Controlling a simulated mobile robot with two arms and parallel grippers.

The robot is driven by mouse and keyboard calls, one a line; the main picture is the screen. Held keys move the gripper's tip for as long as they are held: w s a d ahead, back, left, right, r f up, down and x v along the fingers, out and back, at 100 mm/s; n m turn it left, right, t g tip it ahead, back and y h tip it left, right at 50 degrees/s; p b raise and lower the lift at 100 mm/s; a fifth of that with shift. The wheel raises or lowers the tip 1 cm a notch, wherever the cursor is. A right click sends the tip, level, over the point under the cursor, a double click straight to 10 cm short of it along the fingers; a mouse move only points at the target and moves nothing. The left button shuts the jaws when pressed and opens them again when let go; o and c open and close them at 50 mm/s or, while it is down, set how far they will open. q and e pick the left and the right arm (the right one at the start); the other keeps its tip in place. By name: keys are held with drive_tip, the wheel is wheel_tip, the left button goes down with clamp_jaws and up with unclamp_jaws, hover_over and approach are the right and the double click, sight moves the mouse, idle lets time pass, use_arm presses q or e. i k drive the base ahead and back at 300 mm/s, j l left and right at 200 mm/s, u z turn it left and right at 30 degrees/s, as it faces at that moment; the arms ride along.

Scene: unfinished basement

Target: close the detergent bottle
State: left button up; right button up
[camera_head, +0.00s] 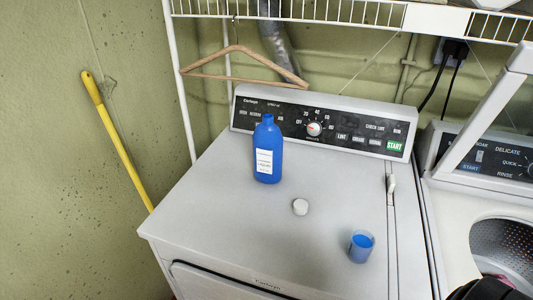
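A blue detergent bottle (268,152) with a white label stands upright on top of the white machine (215,205), in front of its control panel. Its blue neck is bare, with no cap on it. A small white round cap (300,207) lies on the machine top, to the right and nearer than the bottle, apart from it. No gripper fingers show in the head view. A black shape (487,290) at the bottom right edge may be part of my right arm; I cannot tell.
A clear cup (361,246) with blue contents stands right of the cap. A second machine with a raised lid and open drum (505,248) is at right. A wooden hanger (245,65) hangs from the wire shelf (330,12) above. A yellow handle (115,135) leans on the left wall.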

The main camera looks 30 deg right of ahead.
sight(268, 139)
drive_tip(key=l+z, duration=0.2)
drive_tip(key=z, duration=0.9)
